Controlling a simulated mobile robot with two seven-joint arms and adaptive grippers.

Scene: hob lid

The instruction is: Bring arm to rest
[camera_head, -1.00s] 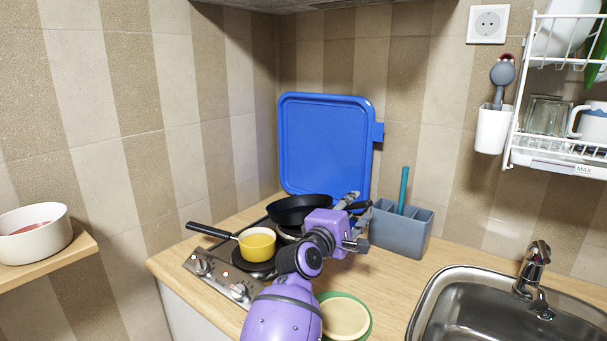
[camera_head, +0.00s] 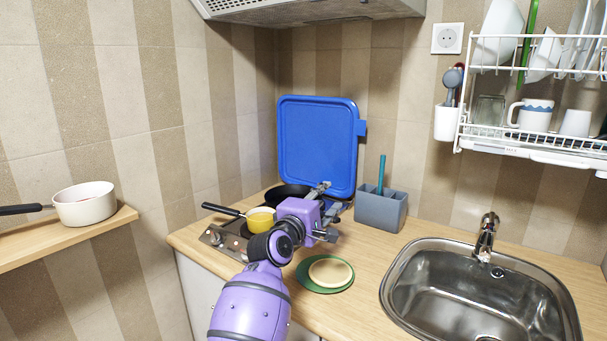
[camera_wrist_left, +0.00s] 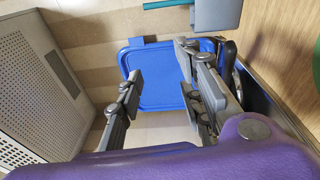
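My left arm reaches in over the counter, and my left gripper (camera_head: 331,211) is in front of the hob (camera_head: 222,236), partly covering it. In the left wrist view the fingers (camera_wrist_left: 162,92) stand wide apart with nothing between them. The blue hob lid (camera_head: 317,140) stands upright behind the hob at the wall. It also shows beyond the fingers in the left wrist view (camera_wrist_left: 160,92). A yellow pot (camera_head: 261,219) and a black pan (camera_head: 284,194), partly hidden by my arm, are on the hob. My right gripper is not in view.
A grey utensil box (camera_head: 382,211) stands right of my gripper. A round board on a green plate (camera_head: 325,287) lies in front of it. The sink (camera_head: 480,290) is at the right, a dish rack (camera_head: 535,140) above. A white pot (camera_head: 86,207) sits on the left shelf.

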